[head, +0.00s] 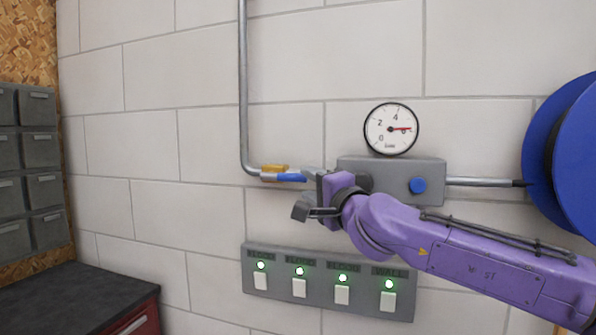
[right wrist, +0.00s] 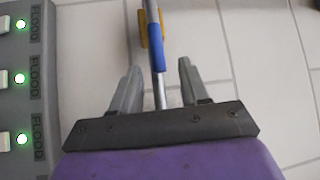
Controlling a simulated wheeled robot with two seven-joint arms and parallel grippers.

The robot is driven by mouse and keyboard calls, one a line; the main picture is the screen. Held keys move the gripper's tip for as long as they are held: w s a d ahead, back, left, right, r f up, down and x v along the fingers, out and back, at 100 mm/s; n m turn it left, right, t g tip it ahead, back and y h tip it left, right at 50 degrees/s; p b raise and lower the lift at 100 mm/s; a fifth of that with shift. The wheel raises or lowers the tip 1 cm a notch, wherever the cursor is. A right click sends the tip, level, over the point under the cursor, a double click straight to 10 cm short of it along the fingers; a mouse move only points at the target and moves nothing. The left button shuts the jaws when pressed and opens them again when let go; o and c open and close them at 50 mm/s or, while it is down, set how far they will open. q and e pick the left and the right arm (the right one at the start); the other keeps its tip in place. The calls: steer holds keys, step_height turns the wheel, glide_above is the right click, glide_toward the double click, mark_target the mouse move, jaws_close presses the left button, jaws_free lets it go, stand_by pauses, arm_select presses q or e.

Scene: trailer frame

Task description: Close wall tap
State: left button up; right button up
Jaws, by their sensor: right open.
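The wall tap (head: 274,171) has a yellow body on the grey pipe, just right of the pipe's bend. Its blue handle (head: 291,178) lies along the horizontal pipe. My right gripper (head: 309,196) is open at the right end of the handle, partly hiding the pipe there. In the right wrist view, the pipe runs between the two spread fingers (right wrist: 159,68), with no finger visibly touching it. The blue handle (right wrist: 156,55) starts near the fingertips, and the yellow part (right wrist: 143,28) lies farther out. My left gripper is not in view.
A grey box (head: 430,178) with a blue knob sits behind my right arm, under a round gauge (head: 391,129). A panel (head: 320,275) of several green-lit switches is below. A blue reel (head: 570,150) stands right; drawers (head: 30,190) and a dark worktop (head: 60,300) are left.

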mark_target(297, 179)
steer(key=p+x, duration=0.2)
steer(key=x, duration=0.4)
steer(key=shift+a+f, duration=0.15)
steer(key=shift+a, duration=0.1)
steer(key=shift+w+a, duration=0.1)
steer(key=shift+w, duration=0.3)
steer(key=shift+s, duration=0.2)
jaws_close()
